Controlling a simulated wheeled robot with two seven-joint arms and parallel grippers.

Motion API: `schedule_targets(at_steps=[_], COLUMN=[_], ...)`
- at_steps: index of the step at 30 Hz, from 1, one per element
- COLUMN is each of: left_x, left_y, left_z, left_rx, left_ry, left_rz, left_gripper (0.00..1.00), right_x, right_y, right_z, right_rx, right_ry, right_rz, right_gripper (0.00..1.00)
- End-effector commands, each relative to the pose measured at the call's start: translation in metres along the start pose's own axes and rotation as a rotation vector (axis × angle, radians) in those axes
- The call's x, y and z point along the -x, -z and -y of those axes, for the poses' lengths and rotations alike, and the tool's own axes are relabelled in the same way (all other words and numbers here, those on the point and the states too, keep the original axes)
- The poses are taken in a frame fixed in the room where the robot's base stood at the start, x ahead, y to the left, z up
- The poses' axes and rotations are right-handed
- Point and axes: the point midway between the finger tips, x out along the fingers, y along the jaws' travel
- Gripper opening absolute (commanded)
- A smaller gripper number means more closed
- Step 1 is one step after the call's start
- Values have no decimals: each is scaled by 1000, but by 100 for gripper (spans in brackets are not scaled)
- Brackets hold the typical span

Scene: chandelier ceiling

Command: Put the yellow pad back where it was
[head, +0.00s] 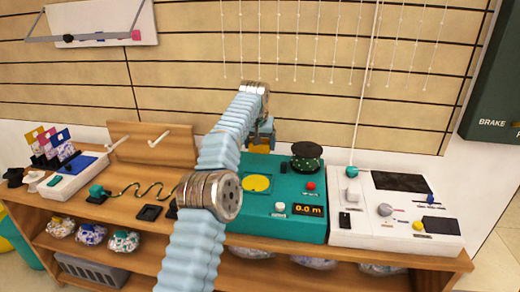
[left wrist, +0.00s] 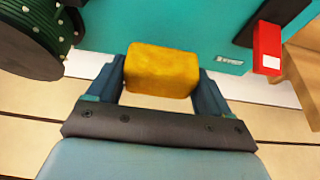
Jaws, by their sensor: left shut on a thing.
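The yellow pad (left wrist: 161,70) is a thick block held between the two fingers of my left gripper (left wrist: 160,84) in the left wrist view. In the head view the left gripper (head: 262,137) is behind the teal box (head: 290,228), near its back edge, and mostly hidden by my own arm. Only a small yellow-orange part of the pad shows there. A flat yellow disc (head: 257,183) is on the top of the teal box. My right gripper is not in view.
A dark green spool (head: 306,156) stands at the back of the teal box, close to the left gripper. A white control panel (head: 395,236) is to the right. A wooden board with pegs (head: 150,147) stands to the left. Thin cords hang along the wall.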

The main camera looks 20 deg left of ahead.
Motion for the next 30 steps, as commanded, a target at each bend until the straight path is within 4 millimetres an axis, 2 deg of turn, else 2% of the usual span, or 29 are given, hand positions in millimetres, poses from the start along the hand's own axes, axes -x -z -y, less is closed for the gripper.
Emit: schedule_targets(at_steps=[2,7,22,23,24,26,30], left_x=[-12,-32,-41,-40,-40,-40,-39], left_y=[4,-4,-9,-8,-8,-8,-8], left_z=[0,1,0,0,0,0,0], left_rx=[1,0,0,0,0,0,0], left_ry=[1,1,1,1,1,1,1], left_rz=[5,3,2,2,1,1,1], left_gripper=[52,52,52,83,89,98,100], right_x=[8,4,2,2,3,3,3], right_y=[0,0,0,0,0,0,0], right_z=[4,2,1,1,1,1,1], right_rx=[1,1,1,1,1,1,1], right_ry=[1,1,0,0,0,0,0], right_rz=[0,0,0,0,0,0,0], right_gripper=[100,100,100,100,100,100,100])
